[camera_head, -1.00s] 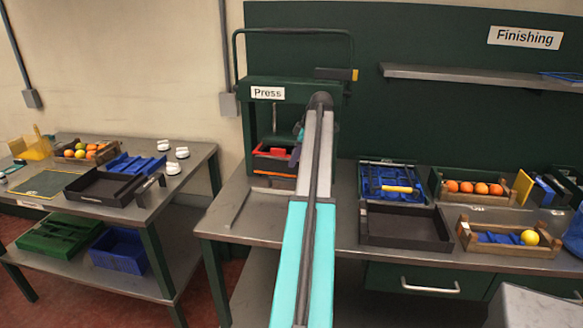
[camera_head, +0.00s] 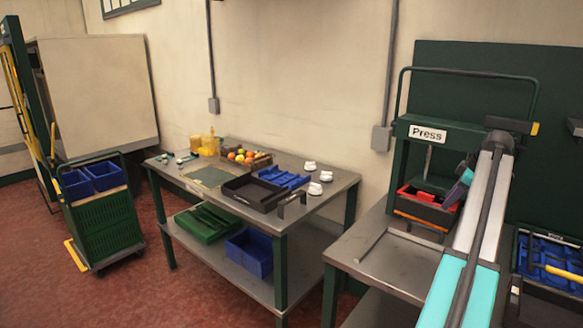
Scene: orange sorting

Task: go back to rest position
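My arm, with turquoise and grey links, reaches up from the bottom right of the view to a dark elbow in front of the press (camera_head: 425,131). A small purple and teal part of my gripper end (camera_head: 458,190) shows left of the arm, in front of the press opening. Its fingers are too small and partly hidden, so I cannot tell whether they are open or hold anything.
The press bench (camera_head: 398,268) lies under my arm. A second table (camera_head: 330,190) at the left holds a fruit crate (camera_head: 262,162), a black tray (camera_head: 244,203) and a blue tray (camera_head: 285,178). A green trolley (camera_head: 104,226) stands far left. Red floor between is clear.

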